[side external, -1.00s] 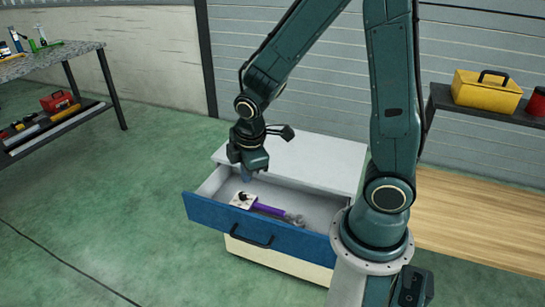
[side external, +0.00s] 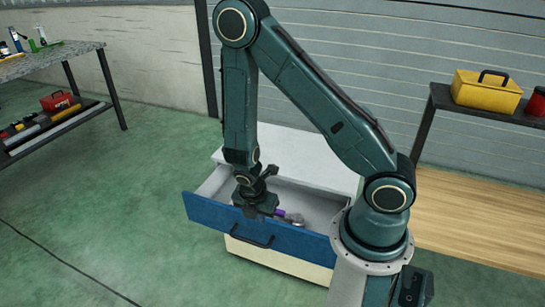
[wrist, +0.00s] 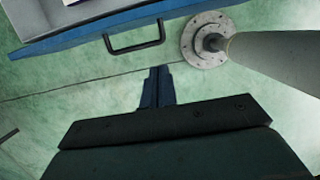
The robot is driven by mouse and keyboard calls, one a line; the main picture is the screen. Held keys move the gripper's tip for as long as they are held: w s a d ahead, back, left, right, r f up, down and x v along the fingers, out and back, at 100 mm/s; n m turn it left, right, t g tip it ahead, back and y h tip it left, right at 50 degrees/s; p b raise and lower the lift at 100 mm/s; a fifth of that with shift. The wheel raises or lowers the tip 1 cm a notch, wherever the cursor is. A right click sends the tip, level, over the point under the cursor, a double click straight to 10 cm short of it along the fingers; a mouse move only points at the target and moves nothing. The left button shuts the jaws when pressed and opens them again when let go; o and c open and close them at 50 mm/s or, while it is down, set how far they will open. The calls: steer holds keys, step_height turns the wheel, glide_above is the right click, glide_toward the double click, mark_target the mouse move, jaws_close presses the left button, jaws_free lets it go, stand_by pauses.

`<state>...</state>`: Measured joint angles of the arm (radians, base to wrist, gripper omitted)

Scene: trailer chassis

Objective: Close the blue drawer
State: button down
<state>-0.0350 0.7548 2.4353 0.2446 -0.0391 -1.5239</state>
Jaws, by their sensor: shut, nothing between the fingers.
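The blue drawer (side external: 210,213) is pulled out of its white-topped cabinet (side external: 310,150). Its front also shows along the top of the wrist view (wrist: 80,42), with its black handle (wrist: 134,40). My gripper (side external: 262,214) points down by the drawer front and hides part of the drawer's inside in the side view. In the wrist view the shut, empty fingers (wrist: 157,86) are over green floor, outside the drawer front and apart from the handle. Their height relative to the handle is hard to tell.
A purple-handled tool (side external: 280,213) lies in the drawer, mostly hidden by my gripper. A wooden surface (side external: 480,220) and a shelf with a yellow toolbox (side external: 486,90) stand right. A workbench (side external: 50,63) stands far left. Green floor (side external: 120,230) before the drawer is clear.

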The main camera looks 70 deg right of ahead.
mark_target(269, 221)
steer(key=shift+f, duration=0.15)
steer(key=shift+d+f, duration=1.1)
steer(key=shift+f, duration=0.45)
steer(key=shift+d+f, duration=1.05)
steer(key=shift+f, duration=0.55)
steer(key=shift+d+f, duration=1.1)
steer(key=shift+f, duration=0.45)
steer(key=shift+d, duration=0.15)
steer(key=d, duration=1.7)
steer(key=shift+d, duration=0.15)
